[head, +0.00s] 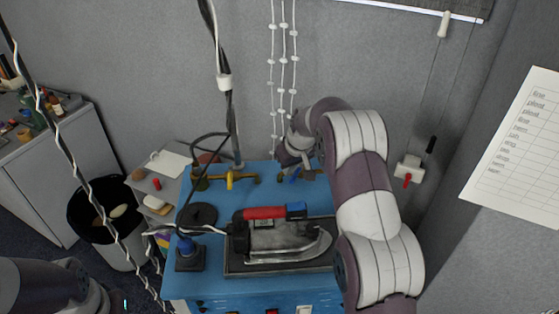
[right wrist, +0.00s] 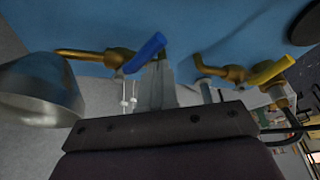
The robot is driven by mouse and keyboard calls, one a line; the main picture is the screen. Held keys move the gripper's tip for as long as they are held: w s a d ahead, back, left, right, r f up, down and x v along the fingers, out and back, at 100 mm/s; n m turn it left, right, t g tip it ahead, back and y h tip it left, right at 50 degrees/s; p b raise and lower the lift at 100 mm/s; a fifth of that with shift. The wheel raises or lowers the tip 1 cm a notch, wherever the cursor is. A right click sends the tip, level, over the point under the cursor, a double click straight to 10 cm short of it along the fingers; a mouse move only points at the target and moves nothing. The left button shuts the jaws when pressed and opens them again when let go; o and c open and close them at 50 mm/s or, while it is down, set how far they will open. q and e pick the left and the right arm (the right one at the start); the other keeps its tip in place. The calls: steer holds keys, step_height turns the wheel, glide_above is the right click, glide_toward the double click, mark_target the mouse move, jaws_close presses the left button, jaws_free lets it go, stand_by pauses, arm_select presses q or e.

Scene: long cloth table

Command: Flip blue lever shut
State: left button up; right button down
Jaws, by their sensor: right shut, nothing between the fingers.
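The blue lever (head: 290,178) sits on a brass valve at the back edge of the blue table, partly hidden by my right gripper (head: 297,168). In the right wrist view the blue lever (right wrist: 146,52) slants across its brass fitting (right wrist: 117,58). My right gripper's fingers (right wrist: 161,84) are shut and empty, right at the lever's end. I cannot tell whether they touch it. My left arm shows at the bottom left of the head view, its gripper out of view.
A yellow lever (head: 230,179) on a second brass valve stands left of the blue one; it also shows in the right wrist view (right wrist: 270,72). An iron with a red handle (head: 265,213) rests on a dark tray in front. A cable-wrapped pole rises behind the table.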

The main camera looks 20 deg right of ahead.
steer(key=shift+s+d+f+b, duration=0.25)
steer(key=shift+s+d+b, duration=0.1)
steer(key=shift+b, duration=0.2)
steer(key=shift+r, duration=0.1)
arm_select(q)
steer(key=shift+w+f, duration=0.2)
steer(key=shift+f, duration=0.45)
steer(key=shift+s+r+p, duration=0.1)
steer(key=shift+r+p, duration=0.05)
steer(key=shift+p, duration=0.15)
arm_select(e)
steer(key=shift+w+d+r, duration=0.1)
steer(key=shift+w+r, duration=0.05)
arm_select(q)
steer(key=shift+d+r, duration=0.1)
steer(key=shift+r, duration=0.1)
arm_select(e)
steer(key=shift+w+d, duration=0.3)
steer(key=shift+w, duration=0.3)
